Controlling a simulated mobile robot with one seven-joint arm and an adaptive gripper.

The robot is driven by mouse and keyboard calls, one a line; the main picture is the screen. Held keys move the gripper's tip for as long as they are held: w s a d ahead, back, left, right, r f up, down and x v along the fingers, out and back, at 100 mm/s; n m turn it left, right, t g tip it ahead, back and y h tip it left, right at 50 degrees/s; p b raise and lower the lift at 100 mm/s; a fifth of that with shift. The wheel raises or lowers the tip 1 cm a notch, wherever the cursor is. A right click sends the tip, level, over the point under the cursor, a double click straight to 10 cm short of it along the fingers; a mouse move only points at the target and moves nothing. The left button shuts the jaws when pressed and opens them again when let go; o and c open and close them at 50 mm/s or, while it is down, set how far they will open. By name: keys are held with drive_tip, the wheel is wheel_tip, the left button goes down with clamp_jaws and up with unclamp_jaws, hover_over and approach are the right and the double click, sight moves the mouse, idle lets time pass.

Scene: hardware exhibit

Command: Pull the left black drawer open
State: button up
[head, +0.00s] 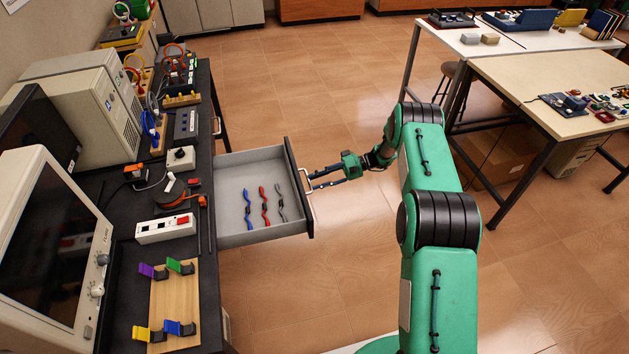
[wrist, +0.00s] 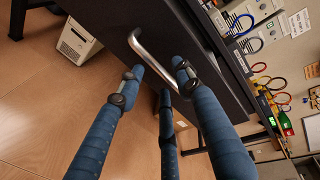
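A black-fronted drawer (head: 297,186) with a grey inside stands pulled well out from the dark workbench at left in the head view. Its front also shows in the wrist view (wrist: 110,22). A silver bar handle (wrist: 150,55) is on the front, and it shows in the head view (head: 309,182). My gripper (head: 311,181) is at the handle, its blue fingers spread apart. In the wrist view the gripper (wrist: 158,72) has its fingertips on either side of the handle bar, with gaps visible. Whether any finger touches the bar is not clear.
Blue, red and grey small items (head: 264,206) lie in the drawer. Another handle (head: 218,127) is farther along the workbench (head: 122,212), which carries several instruments. Clear floor (head: 330,115) lies around my arm, with a pale table (head: 530,80) at right.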

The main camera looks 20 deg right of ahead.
drive_tip(key=v, duration=1.1)
idle(0.4)
drive_tip(key=s+a+r+g+h, duration=0.1)
drive_tip(key=s+a+r+h, duration=0.15)
drive_tip(key=r, duration=0.75)
drive_tip(key=s+a+r+g+h, duration=0.15)
drive_tip(key=a+r, duration=0.25)
drive_tip(key=r, duration=0.7)
drive_tip(key=s+a+r+t+h, duration=0.1)
drive_tip(key=s+a+r+h, duration=0.15)
drive_tip(key=s+r, duration=0.4)
drive_tip(key=s+a+r+t+h, duration=0.1)
drive_tip(key=s+a+r+h, duration=0.15)
drive_tip(key=s+r, duration=0.4)
drive_tip(key=s+r+t+h, duration=0.2)
drive_tip(key=s+r, duration=0.2)
drive_tip(key=s, duration=0.6)
drive_tip(key=s+a+r+t+h, duration=0.1)
drive_tip(key=s+r, duration=0.3)
drive_tip(key=s, duration=0.7)
drive_tip(key=s+r+t+h, duration=0.3)
drive_tip(key=s, duration=0.7)
drive_tip(key=shift+s+a+r+h, duration=0.2)
drive_tip(key=shift+s+r+h, duration=0.1)
drive_tip(key=shift+s+r, duration=0.1)
